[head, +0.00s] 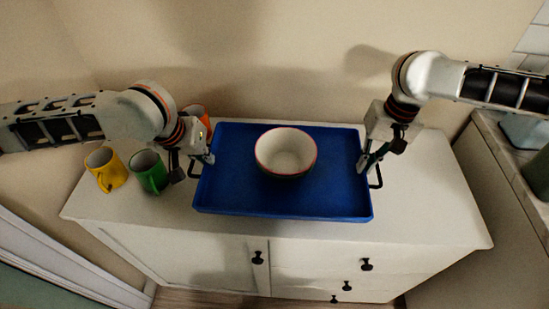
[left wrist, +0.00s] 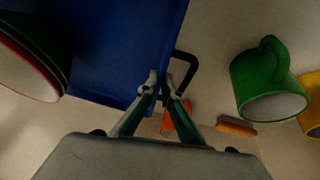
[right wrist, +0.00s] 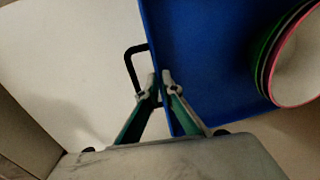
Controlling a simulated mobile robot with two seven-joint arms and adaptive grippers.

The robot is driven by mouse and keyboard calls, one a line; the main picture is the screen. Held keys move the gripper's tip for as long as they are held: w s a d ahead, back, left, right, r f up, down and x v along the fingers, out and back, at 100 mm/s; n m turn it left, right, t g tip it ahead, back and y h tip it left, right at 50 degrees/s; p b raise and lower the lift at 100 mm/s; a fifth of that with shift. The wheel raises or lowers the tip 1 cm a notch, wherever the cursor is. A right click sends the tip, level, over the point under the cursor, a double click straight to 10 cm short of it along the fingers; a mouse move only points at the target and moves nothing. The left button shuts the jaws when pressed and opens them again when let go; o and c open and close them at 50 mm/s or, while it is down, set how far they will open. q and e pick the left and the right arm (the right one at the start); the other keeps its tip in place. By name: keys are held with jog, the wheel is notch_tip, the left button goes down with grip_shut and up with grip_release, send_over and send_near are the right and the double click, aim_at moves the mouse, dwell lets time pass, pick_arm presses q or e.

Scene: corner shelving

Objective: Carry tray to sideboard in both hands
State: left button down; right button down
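The blue tray (head: 225,200) is level over the white sideboard top (head: 430,205); I cannot tell whether it rests on it or hangs just above. A bowl with a red rim and pale inside (head: 286,152) stands upright on the tray, near its middle. My left gripper (head: 207,159) is at the tray's left side, its fingers closed on the tray edge by the black handle (left wrist: 188,68). My right gripper (head: 365,164) is at the right side, fingers closed on the edge beside the other black handle (right wrist: 133,68). The contact points are partly hidden.
A yellow mug (head: 107,169), a green mug (head: 150,171) and an orange mug (head: 197,114) stand left of the tray, close to my left gripper. The wall is behind. The sideboard top is free to the right. A counter (head: 515,165) stands further right.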

pick_arm(q)
jog(key=shift+w+a, duration=0.25)
jog(key=shift+w, duration=0.4)
pick_arm(e)
jog(key=shift+w+d, duration=0.2)
jog(key=shift+w, duration=0.4)
pick_arm(q)
jog(key=shift+r, duration=0.1)
jog(key=shift+s, duration=0.15)
pick_arm(e)
jog(key=shift+s, duration=0.1)
